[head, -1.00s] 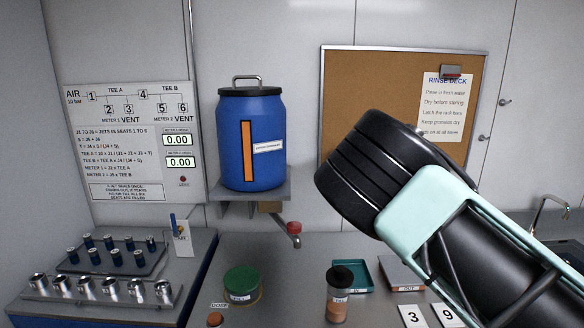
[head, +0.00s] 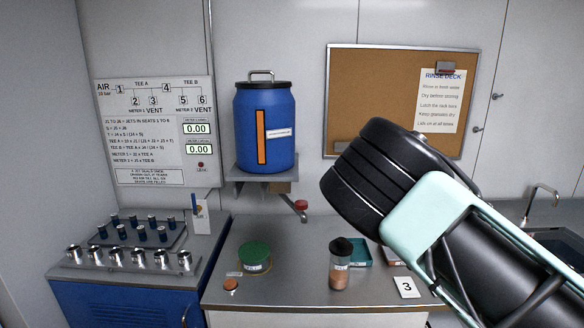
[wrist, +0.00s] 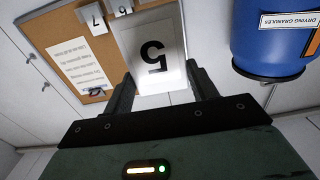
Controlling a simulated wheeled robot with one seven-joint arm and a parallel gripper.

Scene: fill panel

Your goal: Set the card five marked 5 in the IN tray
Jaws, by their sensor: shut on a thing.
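The card marked 5 (wrist: 154,58) is white and appears upside down in the wrist view, between the two dark fingers of my gripper (wrist: 160,88). My gripper is shut on it, and the card is held up in the air. In the head view my arm covers the right side, and my gripper and the card are hidden. A teal tray (head: 361,253) sits on the counter behind a dark-lidded jar, partly covered. Its label is too small to read now. A greyish tray (head: 393,258) beside it is mostly behind my arm.
The jar (head: 340,268) stands in front of the teal tray. A card marked 3 (head: 407,287) is near the counter's front edge. A green-lidded tub (head: 255,256) stands left, and a blue drum (head: 280,135) sits on a wall shelf. Cards marked 7 (wrist: 97,20) and 6 (wrist: 122,7) show against the corkboard.

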